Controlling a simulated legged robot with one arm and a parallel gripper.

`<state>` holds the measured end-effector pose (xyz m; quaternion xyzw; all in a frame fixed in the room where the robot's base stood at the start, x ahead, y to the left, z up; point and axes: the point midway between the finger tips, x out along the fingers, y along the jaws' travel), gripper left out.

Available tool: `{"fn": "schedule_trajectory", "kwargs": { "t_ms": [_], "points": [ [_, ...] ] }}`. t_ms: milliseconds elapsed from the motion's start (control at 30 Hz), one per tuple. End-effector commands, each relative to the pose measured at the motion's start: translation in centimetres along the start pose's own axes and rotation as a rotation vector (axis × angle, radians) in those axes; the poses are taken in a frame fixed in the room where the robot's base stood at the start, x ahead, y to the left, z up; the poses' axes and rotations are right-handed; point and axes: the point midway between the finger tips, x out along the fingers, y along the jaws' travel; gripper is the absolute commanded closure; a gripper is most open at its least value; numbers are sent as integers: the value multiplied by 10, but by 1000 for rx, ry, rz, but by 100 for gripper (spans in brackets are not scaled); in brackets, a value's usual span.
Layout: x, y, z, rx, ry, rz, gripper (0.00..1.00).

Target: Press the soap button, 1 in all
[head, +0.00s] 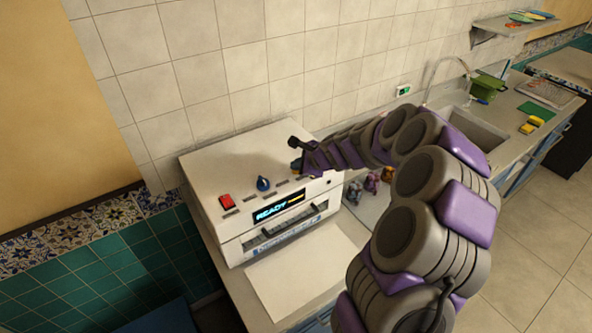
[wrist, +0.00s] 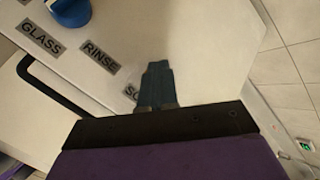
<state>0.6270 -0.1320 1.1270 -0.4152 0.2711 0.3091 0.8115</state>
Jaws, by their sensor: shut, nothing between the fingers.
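The white machine (head: 235,160) stands on the counter with labels along its top front edge. In the wrist view, a label (wrist: 130,92) starting with "SO" is partly covered by my gripper (wrist: 158,66). My gripper is shut and empty, over the white top just beyond that label. I cannot tell whether it touches the surface. The soap button itself cannot be made out in the wrist view. In the head view, my gripper (head: 298,160) is at the right end of the control row. A small blue patch there is too small to identify.
A red button (head: 226,201) and a blue knob (head: 263,184) sit left of my gripper. The display (head: 279,207) reads READY above a dark handle. Several small colored figures (head: 373,182) stand right of the machine. A sink (head: 470,130) is farther right.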

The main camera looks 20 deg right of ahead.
Motion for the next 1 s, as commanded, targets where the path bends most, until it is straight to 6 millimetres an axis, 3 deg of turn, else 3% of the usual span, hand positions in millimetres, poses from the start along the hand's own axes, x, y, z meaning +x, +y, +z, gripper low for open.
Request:
{"fn": "schedule_trajectory", "kwargs": {
  "t_ms": [1000],
  "points": [
    [-12, -9, 9, -1, 0, 0, 100]
  ]
}}
